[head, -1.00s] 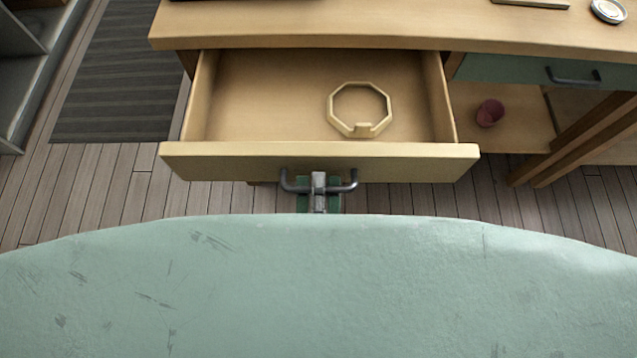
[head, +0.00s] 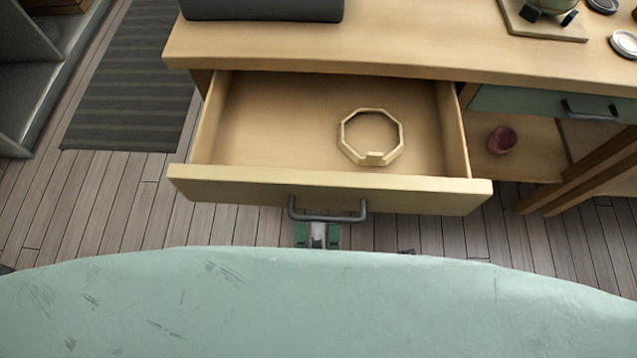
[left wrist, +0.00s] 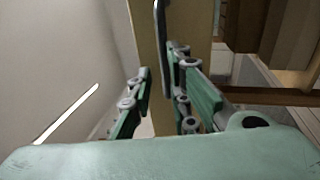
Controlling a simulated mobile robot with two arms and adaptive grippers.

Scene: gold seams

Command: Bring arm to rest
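My left gripper (head: 318,235) shows just below the dark bar handle (head: 328,216) of the open wooden drawer (head: 325,193). Its grey-and-green fingers are partly hidden by my own body. In the left wrist view, the left gripper (left wrist: 161,68) has its two fingers apart, with the handle (left wrist: 160,35) near their tips and nothing visibly clamped. The drawer is pulled out from the desk. My right gripper is not in view.
A pale octagonal ring (head: 371,137) lies in the drawer. A reddish cup (head: 502,140) sits on the lower shelf. The desk top (head: 420,50) bears a dark case (head: 262,8). A striped mat (head: 125,85) lies on the floor at left.

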